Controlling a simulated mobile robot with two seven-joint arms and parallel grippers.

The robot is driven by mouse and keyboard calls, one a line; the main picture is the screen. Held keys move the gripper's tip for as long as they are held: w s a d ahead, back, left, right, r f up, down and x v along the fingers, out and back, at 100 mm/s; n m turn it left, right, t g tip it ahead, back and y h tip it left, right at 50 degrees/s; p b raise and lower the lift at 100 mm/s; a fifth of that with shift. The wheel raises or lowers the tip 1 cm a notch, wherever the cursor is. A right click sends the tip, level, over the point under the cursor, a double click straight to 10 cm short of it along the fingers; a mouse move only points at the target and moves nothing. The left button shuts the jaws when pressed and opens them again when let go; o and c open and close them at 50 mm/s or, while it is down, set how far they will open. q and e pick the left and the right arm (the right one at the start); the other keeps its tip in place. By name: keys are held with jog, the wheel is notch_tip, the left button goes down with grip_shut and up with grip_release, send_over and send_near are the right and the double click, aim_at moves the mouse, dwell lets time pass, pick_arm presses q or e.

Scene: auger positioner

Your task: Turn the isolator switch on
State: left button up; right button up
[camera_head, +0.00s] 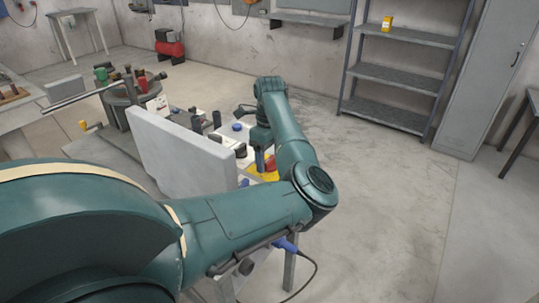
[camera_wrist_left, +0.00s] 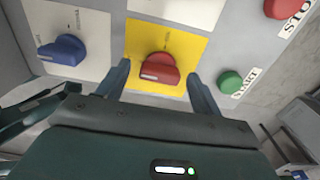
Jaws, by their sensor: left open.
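The isolator switch, a red rotary knob (camera_wrist_left: 159,69) on a yellow plate (camera_wrist_left: 190,45), sits near the middle of the left wrist view. A pale mark shows on the left part of its handle. My left gripper (camera_wrist_left: 159,78) is open, with one finger on each side of the red knob. I cannot tell whether the fingers touch it. In the head view my left gripper (camera_head: 261,155) points down at the panel, over the yellow plate (camera_head: 262,174), and mostly hides the knob.
A blue knob (camera_wrist_left: 64,50) is left of the yellow plate. A green START button (camera_wrist_left: 230,81) and a red STOP button (camera_wrist_left: 277,7) are to its right. A grey slab (camera_head: 180,150) stands beside the panel. Open floor (camera_head: 370,200) lies to the right.

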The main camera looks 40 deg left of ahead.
pick_arm(q)
jog(key=shift+c, duration=0.3)
jog(key=c, duration=0.9)
jog(key=shift+c, duration=0.2)
pick_arm(e)
jog(key=shift+w+a+r, duration=0.1)
jog(key=shift+a+r, duration=0.05)
